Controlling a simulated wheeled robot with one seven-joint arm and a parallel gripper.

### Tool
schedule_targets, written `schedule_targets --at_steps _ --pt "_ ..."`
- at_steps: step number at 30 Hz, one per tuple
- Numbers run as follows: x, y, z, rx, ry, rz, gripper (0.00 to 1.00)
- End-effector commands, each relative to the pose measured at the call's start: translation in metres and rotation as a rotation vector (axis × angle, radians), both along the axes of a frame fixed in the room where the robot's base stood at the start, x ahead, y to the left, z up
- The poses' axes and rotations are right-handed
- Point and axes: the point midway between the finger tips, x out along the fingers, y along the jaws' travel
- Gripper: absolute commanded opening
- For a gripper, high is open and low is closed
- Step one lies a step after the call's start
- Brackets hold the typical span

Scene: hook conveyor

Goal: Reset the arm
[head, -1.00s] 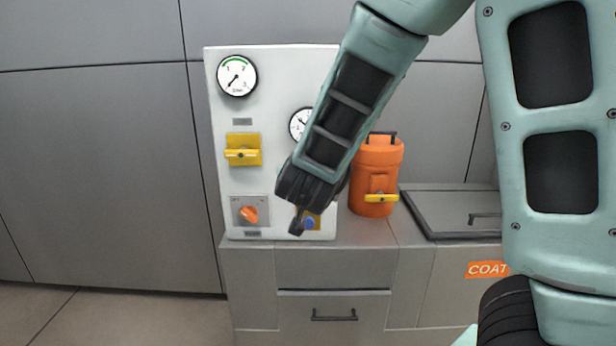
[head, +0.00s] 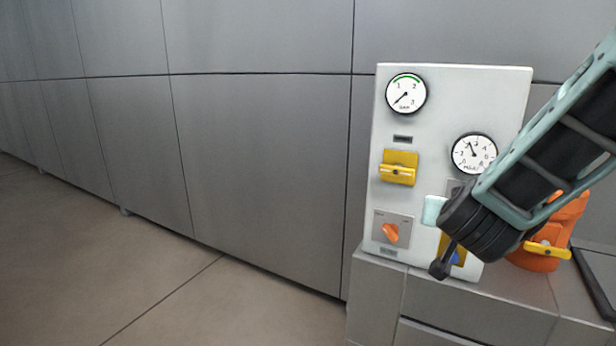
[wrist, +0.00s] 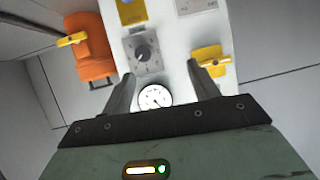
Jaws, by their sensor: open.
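My arm reaches in from the right edge of the head view, in front of the white control panel (head: 455,100). Its dark end covers the panel's lower right. In the wrist view my gripper (wrist: 163,82) has its two dark fingers apart, with nothing held between them. The panel shows upside down beyond the fingers, with a black knob (wrist: 143,54), a round gauge (wrist: 155,97) and a yellow handle (wrist: 211,62). I cannot tell whether a finger touches the panel.
The panel also carries an orange knob (head: 391,233) and a left gauge (head: 406,94). An orange canister (head: 535,260) with a yellow handle stands on the grey counter (head: 375,290), partly behind my arm. Grey wall panels (head: 260,150) and open floor (head: 170,300) fill the left.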

Motion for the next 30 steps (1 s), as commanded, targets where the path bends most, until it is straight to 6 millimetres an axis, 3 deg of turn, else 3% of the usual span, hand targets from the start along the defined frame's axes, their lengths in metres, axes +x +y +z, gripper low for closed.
schedule_targets --at_steps 2,5,6,9,12,16,21,25,30 --pt "-0.003 0.040 -0.008 0.072 0.050 0.149 0.60" --pt "-0.023 0.104 -0.021 0.164 0.167 0.387 0.60" --pt "-0.037 0.128 -0.027 0.191 0.226 0.482 0.60" --pt "-0.083 0.175 -0.041 0.222 0.400 0.696 0.60" --pt "-0.139 0.200 -0.053 0.198 0.600 0.870 0.60" --pt "-0.203 0.200 -0.065 0.098 0.850 1.008 0.60" --pt "-0.250 0.178 -0.070 -0.049 1.064 1.062 0.60" --pt "-0.263 0.168 -0.070 -0.104 1.129 1.065 0.60" --pt "-0.264 0.166 -0.070 -0.111 1.138 1.066 0.60"
